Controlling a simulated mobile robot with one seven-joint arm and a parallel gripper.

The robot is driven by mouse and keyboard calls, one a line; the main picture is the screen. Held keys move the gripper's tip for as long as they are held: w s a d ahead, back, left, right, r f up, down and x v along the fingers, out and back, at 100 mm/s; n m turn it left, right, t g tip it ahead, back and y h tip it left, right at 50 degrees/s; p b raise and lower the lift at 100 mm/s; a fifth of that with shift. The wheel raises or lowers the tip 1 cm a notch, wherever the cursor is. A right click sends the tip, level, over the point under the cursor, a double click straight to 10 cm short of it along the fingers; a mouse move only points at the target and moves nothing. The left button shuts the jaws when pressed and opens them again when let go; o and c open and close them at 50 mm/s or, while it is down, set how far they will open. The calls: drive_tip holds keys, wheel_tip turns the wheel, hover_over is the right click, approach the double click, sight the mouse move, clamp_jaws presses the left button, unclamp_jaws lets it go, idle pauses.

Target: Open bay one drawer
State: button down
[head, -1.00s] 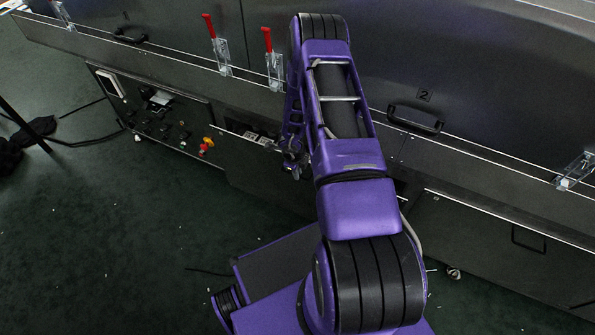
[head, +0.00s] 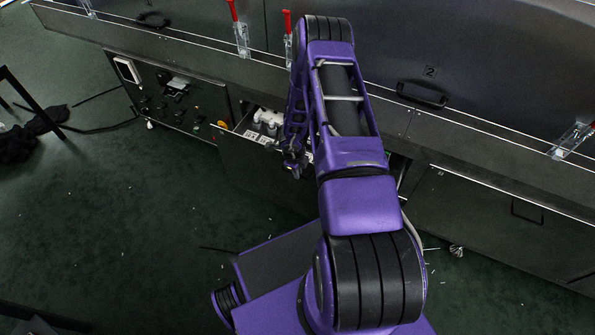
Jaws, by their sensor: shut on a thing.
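The bay one drawer (head: 250,172) is a dark drawer in the lower body of the machine, left of my arm. It stands pulled out, and its open top shows white items (head: 268,122) and pale labels inside. My gripper (head: 294,170) is at the drawer's front, to the right of its middle, and is shut on the drawer. The handle and the fingertips' contact are hidden or too small to make out. My purple arm hides the drawer's right end.
A control panel (head: 170,97) with knobs is left of the drawer. Red-handled clamps (head: 238,30) stand on the ledge above. A closed drawer (head: 500,215) is at right. A dark bundle and a black stand leg are at far left. Green floor in front is mostly clear.

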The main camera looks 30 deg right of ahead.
drive_tip(key=shift+s+a, duration=0.15)
drive_tip(key=shift+a, duration=0.05)
idle(0.3)
drive_tip(key=c, duration=0.9)
unclamp_jaws()
drive_tip(key=r+p, duration=0.1)
drive_tip(key=r, duration=0.4)
drive_tip(key=s+a+r+p, duration=0.1)
drive_tip(key=r+p, duration=0.1)
drive_tip(key=r, duration=0.4)
drive_tip(key=s+a+r+p, duration=0.1)
drive_tip(key=r, duration=0.5)
drive_tip(key=shift+a+p, duration=0.25)
drive_tip(key=shift+p, duration=0.1)
